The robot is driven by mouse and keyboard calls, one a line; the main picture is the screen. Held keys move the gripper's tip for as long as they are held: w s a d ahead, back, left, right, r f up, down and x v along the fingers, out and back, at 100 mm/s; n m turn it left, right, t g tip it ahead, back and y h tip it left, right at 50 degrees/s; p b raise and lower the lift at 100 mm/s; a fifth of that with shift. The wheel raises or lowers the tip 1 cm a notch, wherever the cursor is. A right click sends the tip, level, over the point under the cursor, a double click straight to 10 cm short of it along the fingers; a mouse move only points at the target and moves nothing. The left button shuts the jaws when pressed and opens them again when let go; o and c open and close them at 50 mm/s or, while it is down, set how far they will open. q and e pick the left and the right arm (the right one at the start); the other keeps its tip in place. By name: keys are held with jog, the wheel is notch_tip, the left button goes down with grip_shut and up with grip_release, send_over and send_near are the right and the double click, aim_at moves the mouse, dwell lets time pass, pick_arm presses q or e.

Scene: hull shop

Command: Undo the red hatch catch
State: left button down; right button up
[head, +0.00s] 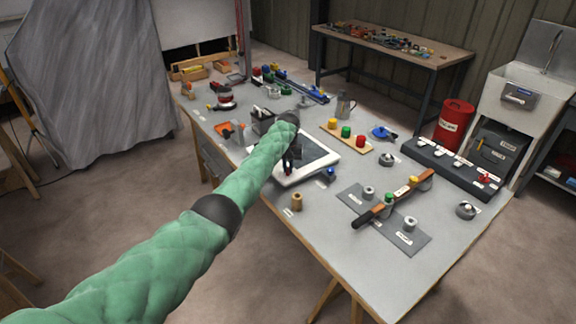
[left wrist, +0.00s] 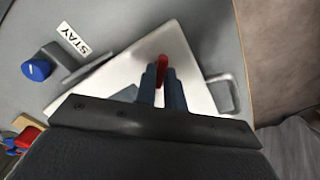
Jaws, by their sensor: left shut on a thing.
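The hatch (head: 325,157), a white-framed panel with a dark middle, lies on the grey bench. Its white frame (left wrist: 195,100) fills the middle of the left wrist view. My left gripper (head: 290,168) is over the hatch's near left part, and my arm and wrist hide some of the frame. In the left wrist view its two fingers (left wrist: 162,82) are shut on the red hatch catch (left wrist: 162,62), whose red end shows beyond the fingertips. The catch's base is hidden by the fingers. My right gripper is not in view.
A blue knob (left wrist: 36,70) stands beside a STAY label (left wrist: 73,38) near the hatch. A grey handle (left wrist: 236,92) is on the hatch's other side. A wooden bar (head: 395,198) lies over a grey plate to the right. A tan cylinder (head: 297,201) stands near the bench's front edge.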

pick_arm(q)
jog(key=n+p, duration=0.1)
jog(key=n, duration=0.2)
jog(key=shift+n, duration=0.3)
jog(key=n, duration=0.2)
jog(key=shift+n, duration=0.3)
jog(key=shift+n+p, duration=0.4)
jog(key=shift+n, duration=1)
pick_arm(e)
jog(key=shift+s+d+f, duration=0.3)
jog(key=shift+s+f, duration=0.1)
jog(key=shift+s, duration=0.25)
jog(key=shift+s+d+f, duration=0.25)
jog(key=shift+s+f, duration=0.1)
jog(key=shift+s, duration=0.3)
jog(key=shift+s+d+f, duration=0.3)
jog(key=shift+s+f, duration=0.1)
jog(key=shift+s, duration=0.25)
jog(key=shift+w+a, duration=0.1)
pick_arm(q)
jog(key=c, duration=1.5)
grip_release()
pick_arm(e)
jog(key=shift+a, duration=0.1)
pick_arm(q)
jog(key=shift+r, duration=0.15)
